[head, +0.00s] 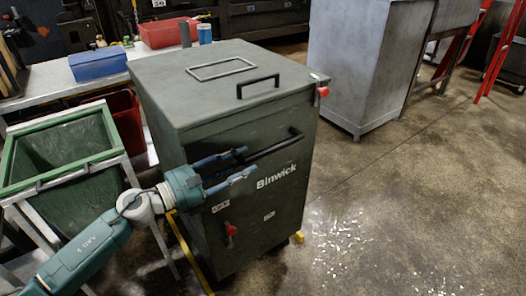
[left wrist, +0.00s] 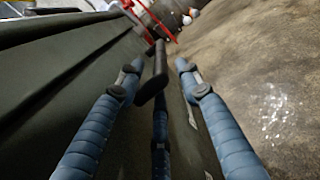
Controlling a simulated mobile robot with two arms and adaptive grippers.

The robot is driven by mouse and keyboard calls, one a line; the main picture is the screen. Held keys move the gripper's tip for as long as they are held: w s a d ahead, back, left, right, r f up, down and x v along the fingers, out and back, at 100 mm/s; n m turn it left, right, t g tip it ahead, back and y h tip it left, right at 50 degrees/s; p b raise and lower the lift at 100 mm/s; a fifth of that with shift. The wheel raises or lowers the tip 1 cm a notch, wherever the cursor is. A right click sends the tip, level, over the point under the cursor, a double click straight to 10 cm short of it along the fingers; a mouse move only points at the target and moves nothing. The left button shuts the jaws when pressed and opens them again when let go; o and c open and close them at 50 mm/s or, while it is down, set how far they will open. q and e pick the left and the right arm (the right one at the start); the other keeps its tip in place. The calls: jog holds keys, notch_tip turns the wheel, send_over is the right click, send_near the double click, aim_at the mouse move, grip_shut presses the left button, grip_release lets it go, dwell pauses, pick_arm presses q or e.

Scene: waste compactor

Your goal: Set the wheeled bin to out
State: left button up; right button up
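A dark green compactor cabinet marked Binwick (head: 285,205) stands closed in the middle of the head view. I cannot make out the wheeled bin as a separate part of it; no wheels show. A black bar handle (head: 281,144) crosses its upper front. My left gripper (head: 251,163) is at the left end of this handle with its fingers apart. My right gripper is not in view.
A red knob (head: 230,230) is low on the front, another red knob (head: 323,91) at the upper right edge. A green-framed bin (head: 65,150) stands close at left, by a bench with a blue box (head: 98,64). The floor (head: 390,210) to the right is clear.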

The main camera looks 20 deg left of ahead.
aim_at(262, 151)
pick_arm(q)
jog(key=p+x, duration=0.1)
jog(key=x, duration=0.6)
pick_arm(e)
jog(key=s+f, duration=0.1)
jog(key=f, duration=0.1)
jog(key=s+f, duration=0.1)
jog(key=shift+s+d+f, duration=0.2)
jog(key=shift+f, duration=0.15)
pick_arm(q)
grip_shut()
